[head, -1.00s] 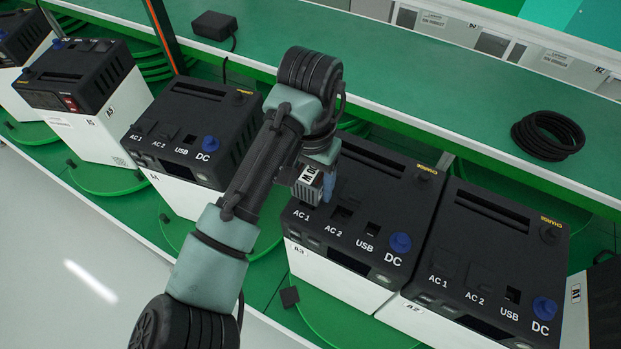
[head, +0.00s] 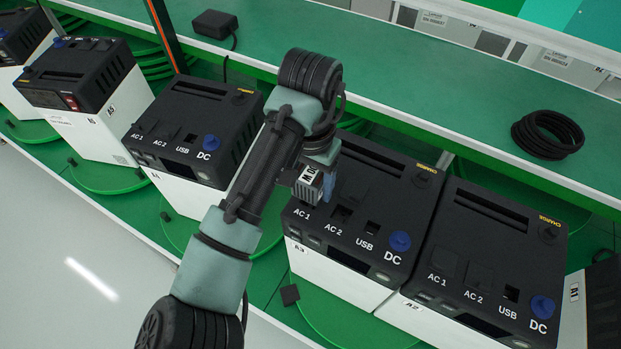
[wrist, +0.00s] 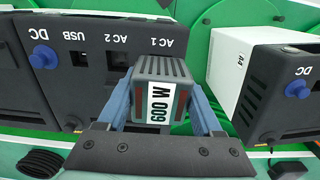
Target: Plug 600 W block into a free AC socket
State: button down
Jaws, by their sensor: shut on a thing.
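The 600 W block (head: 308,186) is a grey ribbed box with a white label; it also shows in the wrist view (wrist: 144,72). My gripper (head: 326,186) is shut on it, with blue fingers on its two sides in the wrist view (wrist: 160,100). The block is over the AC 1 place of power unit A3 (head: 350,260). It hides the AC 1 socket, and I cannot tell whether it touches the unit. The AC 2 socket (head: 342,213) beside it shows as a dark, empty opening, also in the wrist view (wrist: 118,60).
Unit A2 (head: 470,250) stands close on the right of A3, with flat AC 1 and AC 2 places. Unit A4 (head: 190,130) is on the left. A green shelf (head: 430,110) behind carries a coiled black cable (head: 547,135) and a black box (head: 214,24).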

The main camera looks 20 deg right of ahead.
jog(key=shift+f+b, duration=0.65)
jog(key=shift+f, duration=0.65)
grip_release()
notch_tip(320, 180, up, 13)
jog(key=shift+b, duration=0.4)
dwell(0.5)
